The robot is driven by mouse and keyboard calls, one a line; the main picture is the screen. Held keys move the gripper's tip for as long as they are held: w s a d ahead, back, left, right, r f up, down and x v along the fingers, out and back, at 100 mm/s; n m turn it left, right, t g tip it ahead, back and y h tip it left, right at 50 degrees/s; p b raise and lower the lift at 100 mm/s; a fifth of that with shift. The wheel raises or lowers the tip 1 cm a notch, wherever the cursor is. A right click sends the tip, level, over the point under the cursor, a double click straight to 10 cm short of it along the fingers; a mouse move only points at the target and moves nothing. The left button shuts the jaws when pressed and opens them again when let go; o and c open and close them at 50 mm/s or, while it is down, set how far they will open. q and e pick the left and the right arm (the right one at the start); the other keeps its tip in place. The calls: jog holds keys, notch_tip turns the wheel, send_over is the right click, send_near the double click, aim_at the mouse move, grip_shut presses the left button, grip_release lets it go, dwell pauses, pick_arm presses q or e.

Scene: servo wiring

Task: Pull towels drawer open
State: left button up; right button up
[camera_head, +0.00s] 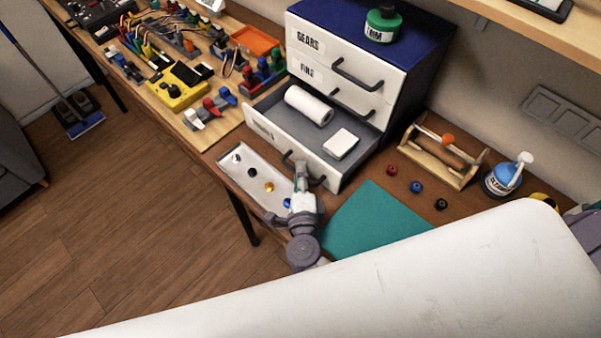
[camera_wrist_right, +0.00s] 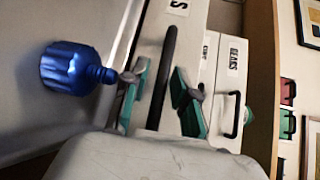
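The lowest drawer (camera_head: 272,136) of the cabinet stands pulled out, with a white roll (camera_head: 309,105) and a small white block (camera_head: 341,144) inside. Its front label is too small to read fully in the head view. My right gripper (camera_head: 301,168) is at this drawer's dark handle (camera_head: 287,158). In the right wrist view, the handle (camera_wrist_right: 164,80) runs between the teal fingers of the right gripper (camera_wrist_right: 160,95). The fingers are apart, with gaps visible beside the handle. My left gripper is not in view.
A metal tray (camera_head: 262,178) with small coloured knobs lies below the drawer. A blue piece (camera_wrist_right: 70,68) shows beside the gripper. A green bottle (camera_head: 382,24) stands on the cabinet (camera_head: 425,50). A teal mat (camera_head: 372,218), wooden caddy (camera_head: 437,165) and cleaner bottle (camera_head: 503,180) are right.

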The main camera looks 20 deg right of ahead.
jog(key=shift+s, duration=0.1)
jog(key=shift+v, duration=3.9)
jog(key=shift+r, duration=0.1)
